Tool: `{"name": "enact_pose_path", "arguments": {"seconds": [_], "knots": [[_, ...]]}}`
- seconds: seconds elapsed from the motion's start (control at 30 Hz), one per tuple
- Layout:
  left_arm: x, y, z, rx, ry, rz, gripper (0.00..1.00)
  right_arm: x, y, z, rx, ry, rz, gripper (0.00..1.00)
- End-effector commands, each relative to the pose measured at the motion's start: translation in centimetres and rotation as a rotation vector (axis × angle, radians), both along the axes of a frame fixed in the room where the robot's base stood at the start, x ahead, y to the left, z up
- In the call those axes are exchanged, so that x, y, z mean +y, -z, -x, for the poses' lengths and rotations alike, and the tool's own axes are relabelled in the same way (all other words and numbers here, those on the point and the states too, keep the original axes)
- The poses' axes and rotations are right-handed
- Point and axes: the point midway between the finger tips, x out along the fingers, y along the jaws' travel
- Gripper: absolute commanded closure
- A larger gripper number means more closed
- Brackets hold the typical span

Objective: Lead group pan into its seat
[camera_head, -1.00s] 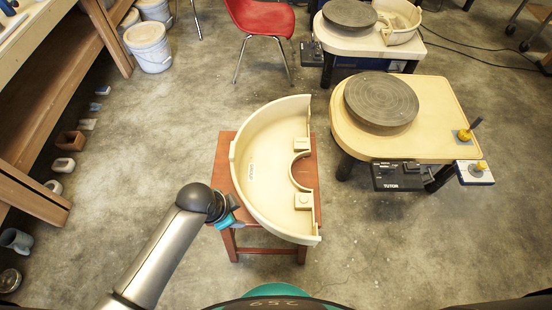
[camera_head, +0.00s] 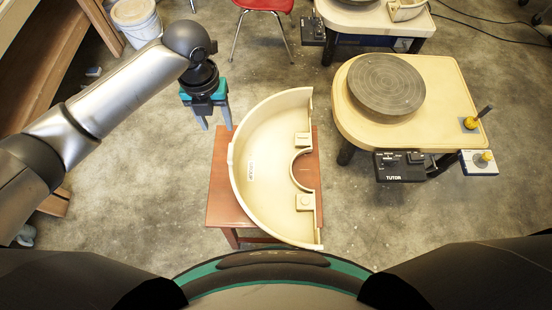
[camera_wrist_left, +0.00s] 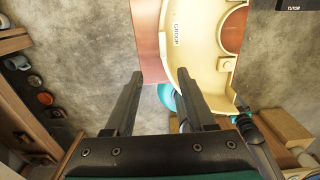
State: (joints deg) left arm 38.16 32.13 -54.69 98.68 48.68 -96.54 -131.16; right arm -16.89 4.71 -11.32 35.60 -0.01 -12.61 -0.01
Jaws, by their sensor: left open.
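The group pan (camera_head: 262,170) is a cream half-round splash pan with a curved wall and a notch in its straight side. It rests on a red-brown stool (camera_head: 222,205), and its lettered face also shows in the left wrist view (camera_wrist_left: 203,42). The cream wheel table (camera_head: 450,90) with a grey wheel head (camera_head: 386,84) stands to the right, apart from the pan. My left gripper (camera_head: 216,124) is open and empty, fingers pointing down, just left of the pan's upper left rim. My right gripper is out of view.
A second wheel (camera_head: 385,22) and a red chair (camera_head: 264,5) stand at the back. Wooden shelving (camera_head: 50,60) and a white bucket (camera_head: 136,22) are at the left. Open floor lies between stool and wheel table.

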Motion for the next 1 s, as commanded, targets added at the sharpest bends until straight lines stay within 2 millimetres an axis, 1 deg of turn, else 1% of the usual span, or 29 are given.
{"name": "enact_pose_path", "arguments": {"seconds": [0.07, 0.2, 0.4, 0.5, 0.67, 0.73, 0.9, 1.0], "knots": [[0.1, 1.0, 0.1, 0.006, 0.012, -0.004, 0.45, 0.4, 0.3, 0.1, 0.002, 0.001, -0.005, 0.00], [0.0, 4.0, 0.2, 0.009, 0.012, -0.004, 0.45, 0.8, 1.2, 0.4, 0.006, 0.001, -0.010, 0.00], [0.0, 8.0, 0.1, 0.006, 0.010, -0.003, 0.45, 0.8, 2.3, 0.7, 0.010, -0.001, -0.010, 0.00], [0.0, 9.2, 0.0, 0.004, 0.010, -0.002, 0.45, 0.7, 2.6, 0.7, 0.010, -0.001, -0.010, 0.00], [-0.1, 10.0, 0.0, 0.002, 0.010, -0.002, 0.45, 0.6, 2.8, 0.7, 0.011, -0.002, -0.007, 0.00], [-0.2, 10.7, -0.1, 0.003, 0.010, -0.002, 0.45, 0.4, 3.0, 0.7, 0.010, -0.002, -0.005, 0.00], [-0.9, 13.3, -0.4, 0.004, 0.009, -0.001, 0.45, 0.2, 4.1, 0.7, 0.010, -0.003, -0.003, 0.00], [-0.7, 14.5, -0.4, 0.003, 0.008, -0.002, 0.45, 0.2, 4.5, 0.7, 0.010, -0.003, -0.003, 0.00]]}}
